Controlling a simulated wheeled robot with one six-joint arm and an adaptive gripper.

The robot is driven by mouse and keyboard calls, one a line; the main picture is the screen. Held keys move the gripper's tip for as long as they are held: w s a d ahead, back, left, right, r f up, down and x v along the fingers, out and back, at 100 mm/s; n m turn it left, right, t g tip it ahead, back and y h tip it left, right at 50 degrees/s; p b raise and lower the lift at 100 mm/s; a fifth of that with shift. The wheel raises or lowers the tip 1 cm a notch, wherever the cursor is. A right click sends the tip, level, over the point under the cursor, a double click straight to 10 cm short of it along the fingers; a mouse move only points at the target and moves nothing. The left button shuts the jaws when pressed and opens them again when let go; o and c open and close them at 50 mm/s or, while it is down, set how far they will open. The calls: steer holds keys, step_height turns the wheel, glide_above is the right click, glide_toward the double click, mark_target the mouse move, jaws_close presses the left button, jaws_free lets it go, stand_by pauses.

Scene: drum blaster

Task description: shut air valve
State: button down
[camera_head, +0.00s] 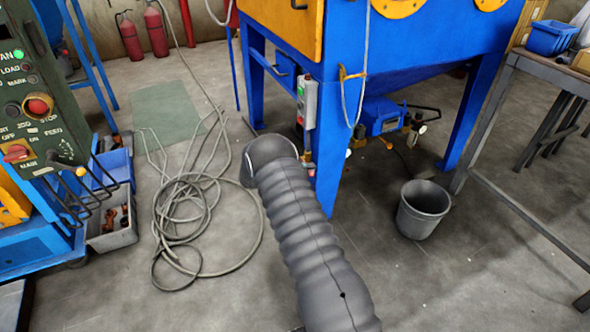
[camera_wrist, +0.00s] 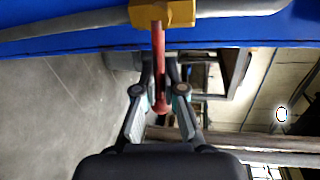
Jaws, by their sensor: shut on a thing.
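In the wrist view, the air valve has a yellow body (camera_wrist: 150,14) at the top, set against a blue surface. Its long red handle (camera_wrist: 158,48) runs down from the body between the fingers of my gripper (camera_wrist: 160,80). The fingers are closed in on the handle from both sides. The handle's lower end shows below the fingertips. In the head view, my grey ribbed arm cover hides the gripper and the handle between its fingers.
A blue cabinet on legs (camera_head: 420,62) stands ahead, with a grey switch box (camera_head: 307,103) on its front leg. A dark bucket (camera_head: 423,208) stands right of my arm. A coiled hose (camera_head: 185,212) lies on the floor at left. A workbench (camera_head: 545,72) stands at right.

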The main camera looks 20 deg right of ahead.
steer(key=shift+w+r, duration=0.15)
steer(key=shift+r, duration=0.15)
steer(key=c, duration=1.3)
jaws_free()
steer(key=shift+d+f, duration=0.1)
steer(key=shift+o, duration=0.2)
steer(key=shift+a, duration=0.2)
steer(key=v, duration=1.2)
steer(key=shift+d, duration=0.1)
